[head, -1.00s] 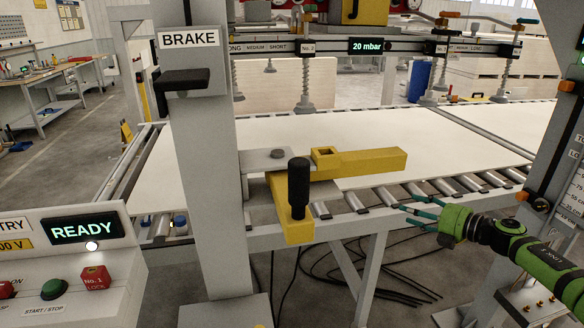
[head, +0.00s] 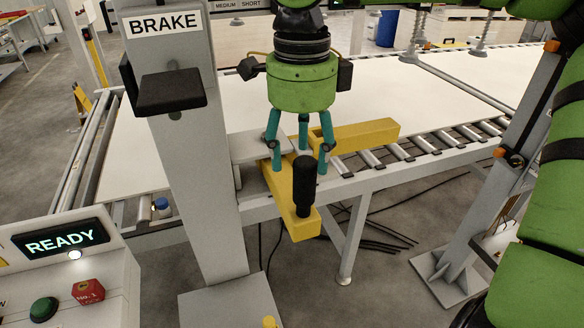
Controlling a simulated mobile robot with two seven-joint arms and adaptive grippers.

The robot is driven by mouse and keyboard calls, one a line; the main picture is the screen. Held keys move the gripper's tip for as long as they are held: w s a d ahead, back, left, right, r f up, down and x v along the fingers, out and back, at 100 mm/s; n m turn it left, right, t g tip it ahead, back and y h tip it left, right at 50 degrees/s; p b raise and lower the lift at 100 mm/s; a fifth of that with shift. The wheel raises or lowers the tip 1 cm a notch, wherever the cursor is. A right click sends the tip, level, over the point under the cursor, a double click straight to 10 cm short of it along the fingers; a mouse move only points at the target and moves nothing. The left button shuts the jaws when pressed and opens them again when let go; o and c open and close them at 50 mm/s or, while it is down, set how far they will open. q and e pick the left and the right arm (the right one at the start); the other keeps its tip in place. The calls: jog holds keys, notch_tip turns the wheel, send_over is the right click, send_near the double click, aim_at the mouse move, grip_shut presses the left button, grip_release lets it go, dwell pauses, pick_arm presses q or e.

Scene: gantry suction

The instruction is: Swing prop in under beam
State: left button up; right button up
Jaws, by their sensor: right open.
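The yellow prop (head: 355,135) is an L-shaped bar at the grey post. One arm points right over the rollers; the other comes toward me and carries an upright black handle (head: 304,187). A grey bracket plate (head: 255,146) sits at its corner. My right gripper (head: 300,165) points down just behind and above the handle. Its teal fingers are spread and hold nothing; they hide the prop's corner. I cannot tell whether a finger touches the prop. The beam shows only in part at the top. My left gripper is not in view.
A grey post (head: 190,170) with a BRAKE sign and black lever (head: 170,92) stands left of the prop. A control box (head: 60,250) reading READY is at lower left. A white board (head: 400,90) lies on the roller conveyor. Another post (head: 520,140) stands right.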

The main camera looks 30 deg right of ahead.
aim_at(306, 182)
jog(key=f, duration=0.1)
jog(key=s+f+p, duration=0.1)
jog(key=f, duration=0.2)
jog(key=shift+s+d+f, duration=0.15)
jog(key=shift+s+f, duration=0.1)
jog(key=shift+w+f, duration=0.2)
jog(key=shift+f, duration=0.15)
jog(key=shift+w+f+p, duration=0.15)
jog(key=shift+f+p, duration=0.05)
jog(key=shift+p, duration=0.1)
jog(key=shift+c, duration=1.2)
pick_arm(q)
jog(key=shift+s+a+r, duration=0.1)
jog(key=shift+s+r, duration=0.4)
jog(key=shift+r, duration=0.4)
pick_arm(e)
grip_shut()
